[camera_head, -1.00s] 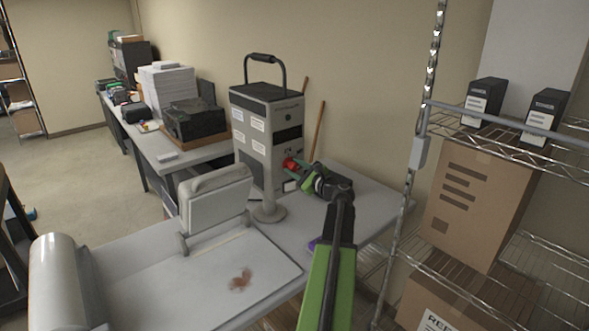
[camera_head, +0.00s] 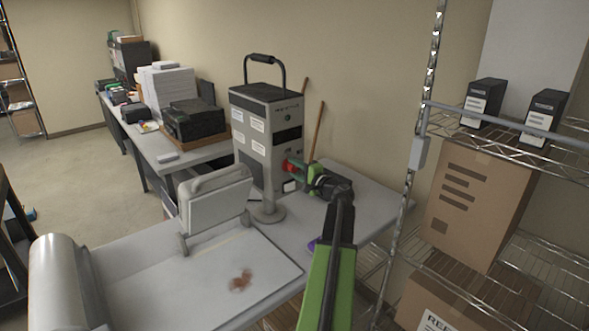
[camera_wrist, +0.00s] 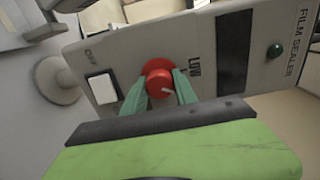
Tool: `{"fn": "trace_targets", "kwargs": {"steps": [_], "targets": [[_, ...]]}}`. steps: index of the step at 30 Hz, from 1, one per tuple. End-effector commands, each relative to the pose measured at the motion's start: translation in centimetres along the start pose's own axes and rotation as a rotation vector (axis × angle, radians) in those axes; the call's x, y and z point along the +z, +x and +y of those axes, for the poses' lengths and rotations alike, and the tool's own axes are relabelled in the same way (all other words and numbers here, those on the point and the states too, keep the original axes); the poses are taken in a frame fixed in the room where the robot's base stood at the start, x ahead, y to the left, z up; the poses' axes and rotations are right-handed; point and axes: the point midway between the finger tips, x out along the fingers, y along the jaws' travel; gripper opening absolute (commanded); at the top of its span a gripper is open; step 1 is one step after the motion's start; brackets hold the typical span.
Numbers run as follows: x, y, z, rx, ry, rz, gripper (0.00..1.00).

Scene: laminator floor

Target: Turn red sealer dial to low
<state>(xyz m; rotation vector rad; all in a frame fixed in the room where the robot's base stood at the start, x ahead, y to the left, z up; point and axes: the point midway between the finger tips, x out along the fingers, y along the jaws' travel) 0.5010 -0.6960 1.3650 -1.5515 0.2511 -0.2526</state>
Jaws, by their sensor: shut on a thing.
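The film sealer (camera_head: 267,125) is a tall grey machine with a black top and a hoop handle, standing on the table. Its red dial (camera_head: 288,167) is on the front face, low down. In the wrist view the red dial (camera_wrist: 159,84) has a white pointer mark aimed to the right and slightly down. The word LOW is printed just right of the dial and OFF is at upper left. My gripper (camera_wrist: 158,88) has its two green fingers on either side of the dial, shut on it. In the head view my gripper (camera_head: 299,169) reaches it from the right.
A grey flat press (camera_head: 215,205) stands left of my arm. A wire shelf (camera_head: 490,125) with boxes is close on the right.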

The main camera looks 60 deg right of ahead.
Motion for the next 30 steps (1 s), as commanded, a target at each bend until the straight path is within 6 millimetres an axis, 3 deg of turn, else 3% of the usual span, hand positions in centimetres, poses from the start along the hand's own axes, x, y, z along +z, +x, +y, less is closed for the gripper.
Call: {"fn": "trace_targets", "kwargs": {"steps": [15,30], "targets": [[0.05,0.02,-0.01,0.002,-0.411,-0.001,0.00],[0.04,-0.02,-0.04,0.001,-0.544,-0.001,0.00]]}}
